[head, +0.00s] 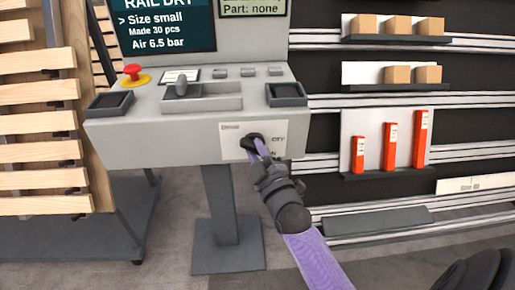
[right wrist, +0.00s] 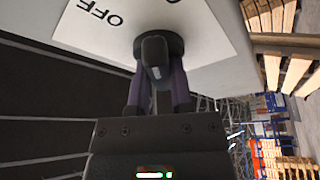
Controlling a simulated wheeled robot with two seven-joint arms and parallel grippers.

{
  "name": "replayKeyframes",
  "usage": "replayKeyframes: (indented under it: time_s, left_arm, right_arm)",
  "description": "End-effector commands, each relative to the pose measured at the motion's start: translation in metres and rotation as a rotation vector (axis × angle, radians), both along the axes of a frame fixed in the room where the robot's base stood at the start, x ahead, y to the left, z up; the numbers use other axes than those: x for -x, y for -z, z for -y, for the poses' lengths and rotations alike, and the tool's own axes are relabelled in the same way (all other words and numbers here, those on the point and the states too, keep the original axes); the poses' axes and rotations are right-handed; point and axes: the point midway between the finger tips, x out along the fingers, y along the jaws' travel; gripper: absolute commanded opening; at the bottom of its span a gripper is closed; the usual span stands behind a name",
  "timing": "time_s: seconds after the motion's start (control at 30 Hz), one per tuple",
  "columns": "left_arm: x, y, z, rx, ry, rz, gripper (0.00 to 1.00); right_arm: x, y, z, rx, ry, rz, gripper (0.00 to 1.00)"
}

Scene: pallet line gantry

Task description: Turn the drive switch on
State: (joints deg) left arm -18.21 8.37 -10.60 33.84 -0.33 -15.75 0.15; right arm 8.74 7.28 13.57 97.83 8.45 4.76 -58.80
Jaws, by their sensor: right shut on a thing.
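The drive switch is a black rotary knob (head: 251,141) on a white plate (head: 229,146) on the front face of the grey console. The plate reads OFF at right of the knob, with a partly hidden mark below it. My right gripper (head: 261,148) reaches up from the lower right and is shut on the knob. In the right wrist view, the knob (right wrist: 154,50) sits between the two purple fingers (right wrist: 155,90), with OFF on the plate at upper left. I cannot tell which mark the knob points to. My left gripper is not in view.
The console top (head: 240,108) carries a red emergency button (head: 133,72), a small lever (head: 181,87), several grey buttons and dark trays. A screen (head: 165,25) stands behind. Wooden slats (head: 40,124) are at left, shelves with boxes (head: 398,74) and red-orange items (head: 390,146) at right.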

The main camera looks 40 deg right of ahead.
Motion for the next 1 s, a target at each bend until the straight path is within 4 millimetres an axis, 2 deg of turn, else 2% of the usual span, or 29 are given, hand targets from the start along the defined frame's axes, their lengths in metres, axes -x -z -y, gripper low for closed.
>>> replayKeyframes:
  time_s: [0.37, 0.6, 1.0]
  left_arm:
    - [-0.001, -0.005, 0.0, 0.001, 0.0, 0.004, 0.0]
    - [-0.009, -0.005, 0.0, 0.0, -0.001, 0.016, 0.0]
    - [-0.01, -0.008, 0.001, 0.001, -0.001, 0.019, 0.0]
  right_arm:
    - [-0.001, 0.002, -0.001, -0.307, 0.001, 0.184, 0.0]
    - [-0.001, 0.002, -0.002, -0.497, 0.002, 0.299, 0.0]
    - [-0.002, 0.002, -0.003, -0.741, 0.002, 0.45, 0.0]
